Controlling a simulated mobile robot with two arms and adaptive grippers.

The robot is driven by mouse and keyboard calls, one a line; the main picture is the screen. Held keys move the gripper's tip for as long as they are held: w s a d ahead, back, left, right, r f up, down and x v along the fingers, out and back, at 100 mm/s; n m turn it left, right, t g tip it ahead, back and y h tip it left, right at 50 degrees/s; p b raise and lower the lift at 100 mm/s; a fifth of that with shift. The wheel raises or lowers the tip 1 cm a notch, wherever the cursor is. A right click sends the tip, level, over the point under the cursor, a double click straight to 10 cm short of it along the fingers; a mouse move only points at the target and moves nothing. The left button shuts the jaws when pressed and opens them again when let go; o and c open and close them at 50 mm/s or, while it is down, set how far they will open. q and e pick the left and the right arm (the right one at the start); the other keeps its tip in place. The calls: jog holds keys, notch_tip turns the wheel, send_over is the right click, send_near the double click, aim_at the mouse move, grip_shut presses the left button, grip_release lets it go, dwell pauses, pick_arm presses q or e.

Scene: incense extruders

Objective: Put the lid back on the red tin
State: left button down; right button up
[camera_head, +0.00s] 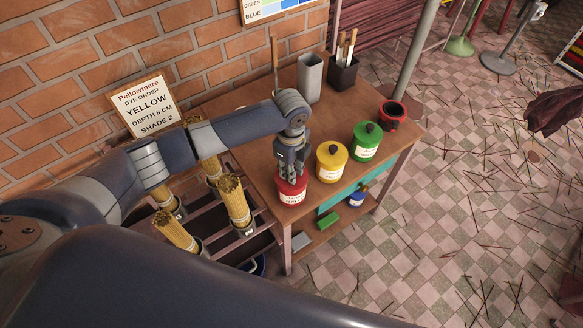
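The red tin (292,198), with a white label, stands upright on the front part of the wooden table. My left gripper (291,178) points down right over its top, and its fingertips are at or just above the rim. The fingers and wrist cover most of the tin's top, so I cannot tell whether a lid is on it or between the fingers. I cannot see clearly how far the fingers are apart. My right gripper is not in view.
A yellow tin (330,169) and a green tin (365,147), both lidded with dark knobs, stand close right of the red tin. A dark red pot (391,118) stands behind them. Bundles of incense sticks (235,205) stand at left. A sign (145,106) leans against the wall.

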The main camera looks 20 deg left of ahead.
pick_arm(q)
jog(key=shift+p, duration=0.35)
dwell(0.3)
jog(key=shift+f, duration=0.15)
dwell(1.0)
jog(key=shift+p, duration=0.5)
dwell(0.4)
jog(key=c, duration=1.4)
grip_release()
jog(key=shift+o, duration=0.2)
jog(key=o, duration=0.5)
